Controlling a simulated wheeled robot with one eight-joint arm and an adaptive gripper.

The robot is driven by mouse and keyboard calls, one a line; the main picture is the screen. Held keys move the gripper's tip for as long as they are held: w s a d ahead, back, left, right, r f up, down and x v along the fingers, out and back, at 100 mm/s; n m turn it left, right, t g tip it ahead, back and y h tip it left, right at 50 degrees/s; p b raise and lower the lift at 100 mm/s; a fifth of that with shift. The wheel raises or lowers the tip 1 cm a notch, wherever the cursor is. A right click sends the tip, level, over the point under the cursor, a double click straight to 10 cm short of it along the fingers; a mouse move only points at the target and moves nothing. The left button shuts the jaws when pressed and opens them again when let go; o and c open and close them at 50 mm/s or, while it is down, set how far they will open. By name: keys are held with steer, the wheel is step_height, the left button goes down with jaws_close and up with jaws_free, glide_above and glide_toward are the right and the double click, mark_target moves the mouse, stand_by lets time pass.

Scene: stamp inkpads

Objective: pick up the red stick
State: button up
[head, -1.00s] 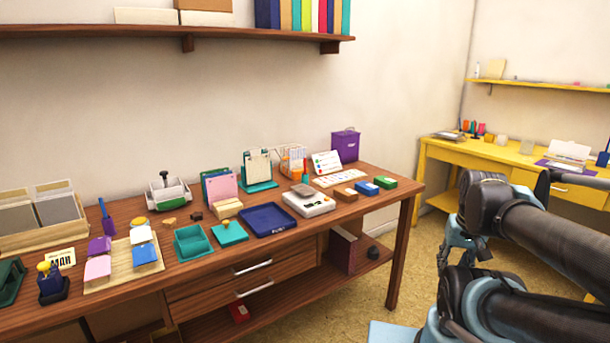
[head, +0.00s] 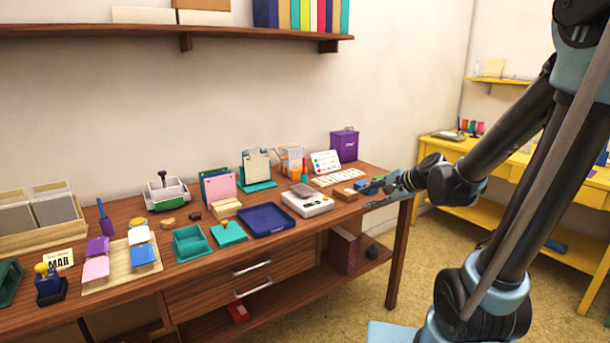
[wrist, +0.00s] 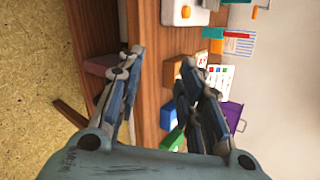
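A slim upright thing with a red upper part and a teal lower part, which looks like the red stick (head: 304,167), stands on the brown table behind the white scale. It also shows, red and teal, near the top right of the wrist view (wrist: 237,35). My gripper (head: 372,194) hovers at the table's right end, to the right of the stick and apart from it. In the wrist view my gripper (wrist: 163,62) has its two fingers spread, with nothing between them.
A card stand (head: 326,162) and a purple bin (head: 345,145) stand behind. A shelf (head: 130,29) runs above.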

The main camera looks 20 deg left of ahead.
mark_target(304, 168)
steer(key=w+a+m+t+y, duration=0.1)
steer(key=w+a+m+y, duration=0.1)
steer(key=w+a+m, duration=0.1)
steer(key=w+a+m+t+y, duration=0.1)
steer(key=w+a+m, duration=0.3)
steer(key=a+m, duration=0.1)
steer(key=w+a+m+t+y, duration=0.1)
steer(key=w+a+m+y, duration=0.1)
steer(key=w+a+m, duration=0.2)
steer(key=shift+a+r+y, duration=0.15)
steer(key=shift+a+y, duration=0.15)
steer(key=shift+a, duration=0.25)
steer(key=shift+w+a+f+m+t, duration=0.15)
steer(key=shift+w+a+f+m, duration=0.1)
steer(key=shift+m, duration=0.35)
steer(key=shift+w+a+f+m+t, duration=0.1)
steer(key=shift+w+a+m+t, duration=0.1)
steer(key=shift+m, duration=0.4)
steer(key=x, duration=1.7)
steer(key=shift+a+r, duration=0.2)
steer(key=shift+a, duration=0.05)
jaws_close()
